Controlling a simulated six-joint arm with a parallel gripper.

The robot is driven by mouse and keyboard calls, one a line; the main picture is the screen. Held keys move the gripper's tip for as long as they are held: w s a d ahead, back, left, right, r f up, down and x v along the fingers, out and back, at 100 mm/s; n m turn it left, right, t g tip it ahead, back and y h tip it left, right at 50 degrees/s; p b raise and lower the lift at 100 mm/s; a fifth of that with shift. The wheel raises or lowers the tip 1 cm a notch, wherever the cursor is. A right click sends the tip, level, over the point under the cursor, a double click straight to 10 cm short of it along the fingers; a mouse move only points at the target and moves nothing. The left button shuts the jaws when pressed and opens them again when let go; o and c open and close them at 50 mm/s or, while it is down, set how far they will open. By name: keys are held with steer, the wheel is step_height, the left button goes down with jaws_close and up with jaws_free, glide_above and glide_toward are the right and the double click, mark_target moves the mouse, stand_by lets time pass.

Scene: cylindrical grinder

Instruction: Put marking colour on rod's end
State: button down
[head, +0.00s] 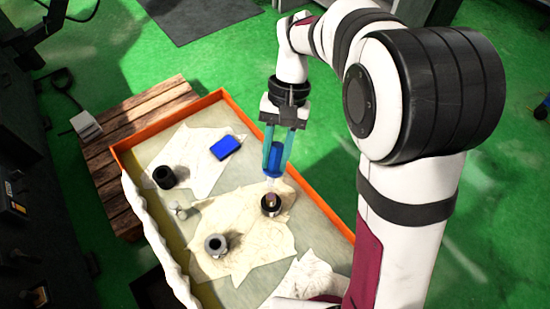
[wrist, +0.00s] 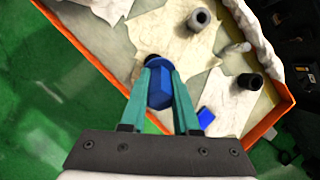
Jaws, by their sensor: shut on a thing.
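My gripper (head: 275,170) is shut on a blue faceted piece (head: 276,157), pointing down over the tray. The blue piece also shows between the teal fingers in the wrist view (wrist: 159,88). A small dark round holder (head: 271,206) with a brownish-purple top stands on a cloth just below it, apart from the fingertips. A pale blurred shape lies between them; I cannot tell what it is. I cannot tell which piece is the rod.
The orange-rimmed tray (head: 229,98) holds crumpled cloths. A wooden pallet (head: 103,165) lies at the left.

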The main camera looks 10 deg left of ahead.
mark_target(274, 178)
stand_by(0.4)
steer(key=f+t, duration=0.1)
steer(key=f, duration=0.1)
steer(key=s+f+t, duration=0.1)
steer(key=f, duration=0.1)
steer(key=shift+s+a+f+h, duration=0.15)
steer(key=shift+f+h, duration=0.15)
steer(key=shift+f, duration=0.15)
steer(key=shift+f, duration=0.45)
stand_by(0.7)
steer(key=shift+s+d, duration=0.1)
steer(key=shift+d, duration=0.15)
steer(key=shift+w+a, duration=0.25)
steer(key=shift+a, duration=0.3)
steer(key=shift+d, duration=0.1)
